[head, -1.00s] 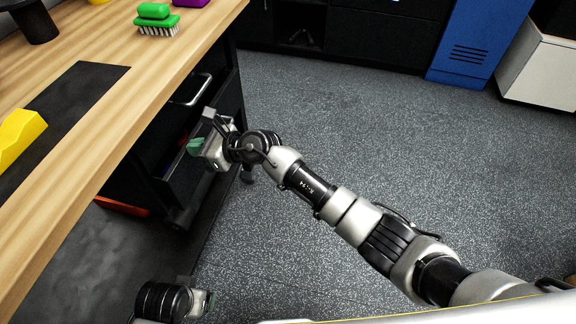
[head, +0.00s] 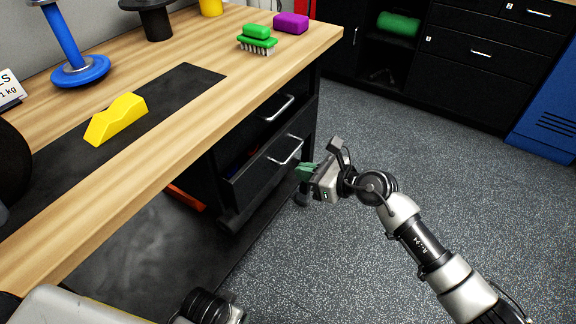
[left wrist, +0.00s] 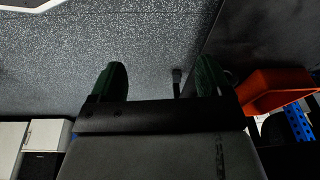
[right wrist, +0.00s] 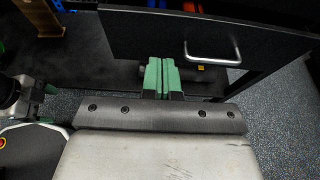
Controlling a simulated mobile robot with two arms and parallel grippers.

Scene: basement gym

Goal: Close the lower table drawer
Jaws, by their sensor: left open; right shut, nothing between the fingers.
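The lower table drawer (head: 262,172) is black with a silver bar handle (head: 287,150). It stands partly out under the wooden table, and its dark inside shows behind the front. My right gripper (head: 306,172) is shut and empty, its green fingertips just in front of and below the handle in the head view. In the right wrist view the shut fingers (right wrist: 160,76) point at the lower part of the drawer front (right wrist: 150,35), with the handle to their right; contact cannot be told. My left gripper (left wrist: 160,80) is open and empty over the floor.
The upper drawer (head: 290,95) looks shut. The wooden tabletop (head: 190,115) holds a yellow block (head: 117,119), a green brush (head: 257,42) and a purple block (head: 291,23). An orange object (head: 186,197) lies beneath. Grey floor (head: 400,150) is clear on the right.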

